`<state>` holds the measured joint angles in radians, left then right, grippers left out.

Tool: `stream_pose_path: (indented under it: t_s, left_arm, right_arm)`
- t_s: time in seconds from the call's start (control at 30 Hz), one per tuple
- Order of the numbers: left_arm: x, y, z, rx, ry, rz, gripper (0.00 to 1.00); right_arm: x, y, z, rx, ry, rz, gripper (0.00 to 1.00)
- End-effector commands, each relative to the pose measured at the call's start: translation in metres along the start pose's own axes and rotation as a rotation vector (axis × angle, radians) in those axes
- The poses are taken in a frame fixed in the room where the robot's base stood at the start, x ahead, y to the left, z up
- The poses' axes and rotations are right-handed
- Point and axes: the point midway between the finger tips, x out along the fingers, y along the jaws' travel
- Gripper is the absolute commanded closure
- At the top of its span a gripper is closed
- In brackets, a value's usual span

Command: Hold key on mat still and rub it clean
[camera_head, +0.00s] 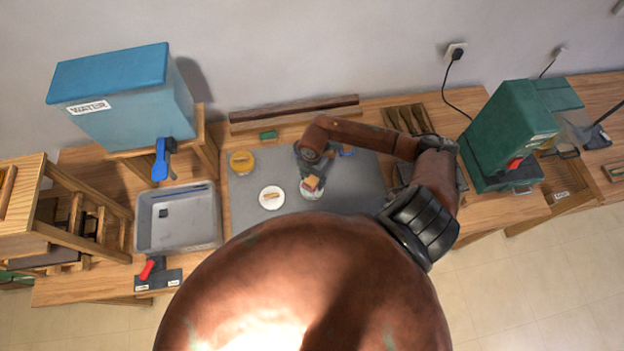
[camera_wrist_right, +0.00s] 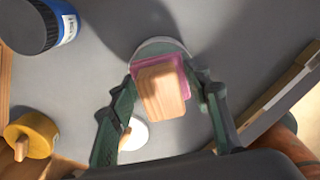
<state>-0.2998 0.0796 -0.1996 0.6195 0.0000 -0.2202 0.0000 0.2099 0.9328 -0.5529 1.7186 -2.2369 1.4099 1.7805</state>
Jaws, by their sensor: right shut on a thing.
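My right gripper (camera_head: 312,176) is shut on a wooden block with a pink pad (camera_wrist_right: 162,92) under it. In the right wrist view its two fingers (camera_wrist_right: 166,108) are on either side of the block. The block also shows in the head view (camera_head: 312,184), over or on a pale round dish (camera_head: 311,193); I cannot tell whether they touch. The grey mat (camera_head: 350,190) lies under them. A white round dish (camera_head: 271,205) with a small tan piece on it is on the mat to the left. I cannot make out a piano key for certain. My left gripper is not in view.
A yellow round container (camera_head: 242,162) stands at the mat's back left. Left of the mat are a grey basin (camera_head: 180,236) and a blue water tank (camera_head: 130,100). A green machine (camera_head: 500,140) stands at the right. My own body hides the mat's front.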

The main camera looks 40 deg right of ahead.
Motion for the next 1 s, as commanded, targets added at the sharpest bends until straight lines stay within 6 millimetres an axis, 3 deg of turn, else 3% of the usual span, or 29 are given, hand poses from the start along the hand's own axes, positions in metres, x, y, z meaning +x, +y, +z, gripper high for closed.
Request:
stream_pose_path:
  t_s: [1.0]
  left_arm:
    - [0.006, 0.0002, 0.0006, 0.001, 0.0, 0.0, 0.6]
  right_arm:
    - [0.0091, -0.0001, 0.0, 0.0, 0.0, 0.0, 0.75]
